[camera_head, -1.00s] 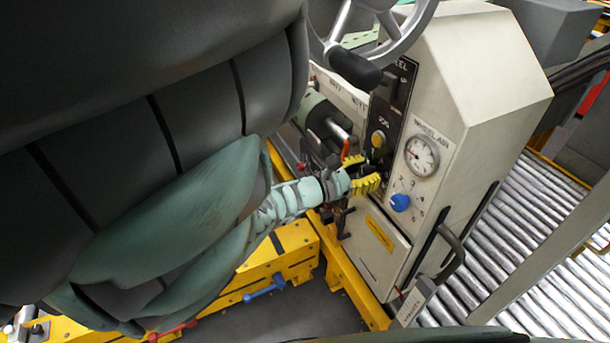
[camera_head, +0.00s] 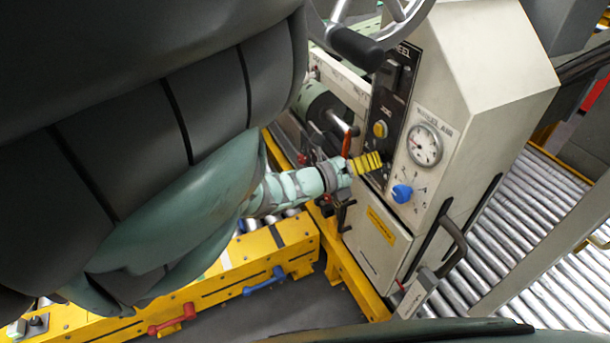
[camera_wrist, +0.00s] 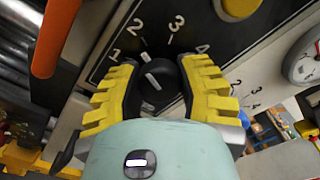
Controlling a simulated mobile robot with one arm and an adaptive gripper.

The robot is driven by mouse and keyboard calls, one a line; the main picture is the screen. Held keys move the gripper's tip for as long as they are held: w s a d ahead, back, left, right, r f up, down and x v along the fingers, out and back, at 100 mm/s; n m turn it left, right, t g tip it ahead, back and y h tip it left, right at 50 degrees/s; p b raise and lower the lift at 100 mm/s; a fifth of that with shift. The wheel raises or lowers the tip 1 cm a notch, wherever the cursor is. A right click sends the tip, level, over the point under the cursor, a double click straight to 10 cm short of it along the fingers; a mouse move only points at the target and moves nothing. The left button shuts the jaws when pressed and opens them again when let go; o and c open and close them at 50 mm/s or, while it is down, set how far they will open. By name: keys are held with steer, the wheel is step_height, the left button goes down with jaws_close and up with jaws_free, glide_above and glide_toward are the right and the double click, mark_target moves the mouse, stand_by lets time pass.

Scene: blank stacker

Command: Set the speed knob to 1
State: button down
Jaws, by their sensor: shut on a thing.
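The speed knob (camera_wrist: 160,84) is black with a white pointer line, on a dark panel marked 1 to 4 in the wrist view. Its pointer leans up and slightly left, roughly toward the 2; the exact setting is hard to tell. My gripper (camera_wrist: 158,92) has its two yellow ridged fingers on either side of the knob and is shut on it. In the head view my gripper (camera_head: 366,163) reaches the lower end of the black panel (camera_head: 388,105), and its fingers hide the knob there.
A yellow button (camera_head: 381,129) sits above the gripper. A blue knob (camera_head: 402,193) with its own numbers and a gauge (camera_head: 424,145) are to the right. An orange-red lever (camera_head: 347,141) stands close to the left of the fingers. A handwheel (camera_head: 370,35) is above.

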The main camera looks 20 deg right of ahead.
steer(key=n, duration=0.4)
steer(key=shift+s+r+n, duration=0.1)
steer(key=shift+s+n, duration=0.05)
steer(key=shift+n, duration=1.75)
steer(key=c, duration=0.5)
jaws_free()
steer(key=shift+a, duration=0.15)
